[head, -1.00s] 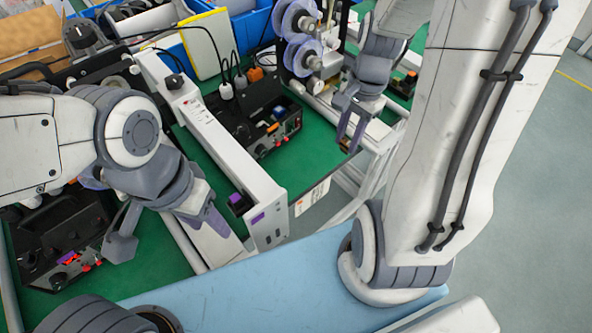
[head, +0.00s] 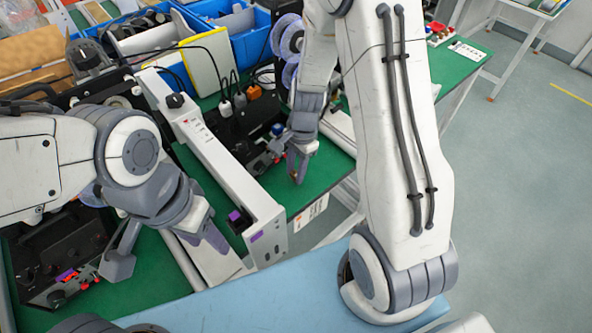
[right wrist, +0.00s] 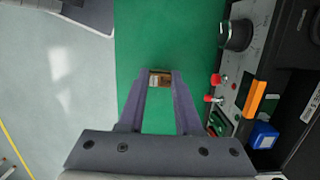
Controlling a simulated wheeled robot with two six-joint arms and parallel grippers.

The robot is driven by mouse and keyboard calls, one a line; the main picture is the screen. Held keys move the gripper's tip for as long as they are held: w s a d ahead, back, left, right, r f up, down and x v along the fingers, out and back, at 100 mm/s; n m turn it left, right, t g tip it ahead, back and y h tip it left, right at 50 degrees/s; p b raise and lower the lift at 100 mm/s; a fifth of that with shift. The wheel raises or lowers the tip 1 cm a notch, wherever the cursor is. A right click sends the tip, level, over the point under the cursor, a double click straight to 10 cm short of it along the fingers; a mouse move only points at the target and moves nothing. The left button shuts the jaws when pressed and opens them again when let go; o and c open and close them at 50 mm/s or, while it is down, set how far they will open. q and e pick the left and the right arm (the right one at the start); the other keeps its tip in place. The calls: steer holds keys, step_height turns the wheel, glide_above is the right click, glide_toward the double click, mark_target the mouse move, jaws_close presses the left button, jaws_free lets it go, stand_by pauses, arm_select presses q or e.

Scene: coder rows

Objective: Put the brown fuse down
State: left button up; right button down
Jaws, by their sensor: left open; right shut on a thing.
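The brown fuse (right wrist: 160,79) shows in the right wrist view between the tips of my right gripper (right wrist: 159,84), which is shut on it. Green mat (right wrist: 145,40) lies beneath and around the fingertips; I cannot tell whether the fuse touches it. In the head view my right gripper (head: 298,172) is over the front edge part of the green bench, beside a black device, and the fuse is too small to make out clearly. My left gripper (head: 170,258) is open and empty at the left, between another black device (head: 70,255) and the white rail.
A black device (right wrist: 258,75) with red terminals, an orange part (right wrist: 255,99) and a blue part (right wrist: 263,135) stands close right of my right fingers. A long white rail (head: 215,160) divides the bench. Bare green mat lies beside the right gripper.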

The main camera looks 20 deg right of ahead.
steer(key=shift+f, duration=0.25)
steer(key=shift+f, duration=0.2)
steer(key=c, duration=0.6)
jaws_free()
steer(key=shift+r, duration=0.1)
step_height(320, 180, up, 12)
steer(key=d, duration=0.1)
steer(key=shift+w+d, duration=0.35)
steer(key=shift+d, duration=0.05)
